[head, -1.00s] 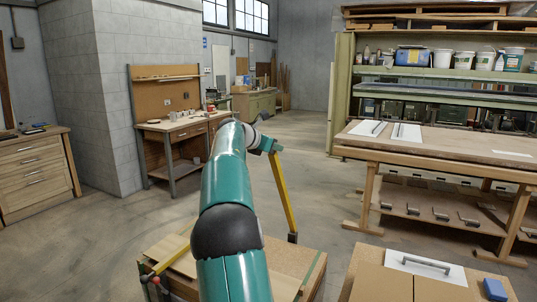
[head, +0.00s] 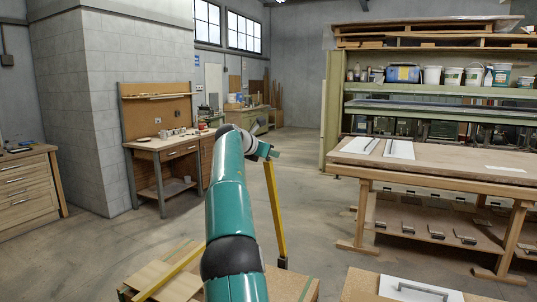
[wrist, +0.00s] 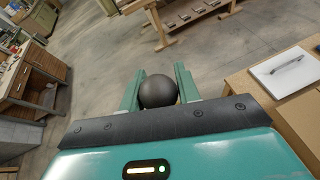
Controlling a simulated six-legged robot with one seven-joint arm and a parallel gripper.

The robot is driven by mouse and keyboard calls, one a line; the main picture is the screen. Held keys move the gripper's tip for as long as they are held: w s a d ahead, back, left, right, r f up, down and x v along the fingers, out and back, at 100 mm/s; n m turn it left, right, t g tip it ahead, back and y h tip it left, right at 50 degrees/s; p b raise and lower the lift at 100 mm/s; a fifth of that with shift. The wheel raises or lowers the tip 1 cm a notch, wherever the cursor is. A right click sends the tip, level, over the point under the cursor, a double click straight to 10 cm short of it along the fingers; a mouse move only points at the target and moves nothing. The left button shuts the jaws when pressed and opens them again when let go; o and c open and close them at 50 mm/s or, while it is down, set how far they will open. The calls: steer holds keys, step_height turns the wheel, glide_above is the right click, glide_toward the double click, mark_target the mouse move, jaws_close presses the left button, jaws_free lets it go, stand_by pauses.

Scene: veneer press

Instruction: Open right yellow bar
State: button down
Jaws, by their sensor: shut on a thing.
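The right yellow bar (head: 275,212) stands nearly upright in the head view, rising from a dark bracket (head: 283,263) at the bench's right side. Its top end meets my gripper (head: 268,153), at the end of my teal arm. In the wrist view my gripper (wrist: 159,72) is shut on a dark round knob (wrist: 158,92) between its two teal fingers. The bar itself is mostly hidden there behind the knob. A second yellow bar (head: 165,276) lies low and slanting at the bench's left side.
The low wooden bench (head: 300,285) is in front, partly covered by my arm. A table with a white sheet and grey handle (head: 425,288) is close at right. A long wooden worktable (head: 430,165) stands beyond it. Open floor (head: 325,200) lies between.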

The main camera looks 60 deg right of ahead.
steer(key=shift+s+d+f, duration=0.15)
steer(key=shift+s, duration=0.15)
steer(key=c, duration=1)
jaws_free()
steer(key=shift+s, duration=0.1)
steer(key=shift+c, duration=0.2)
steer(key=shift+w, duration=0.3)
steer(key=v, duration=1.4)
steer(key=shift+w, duration=0.1)
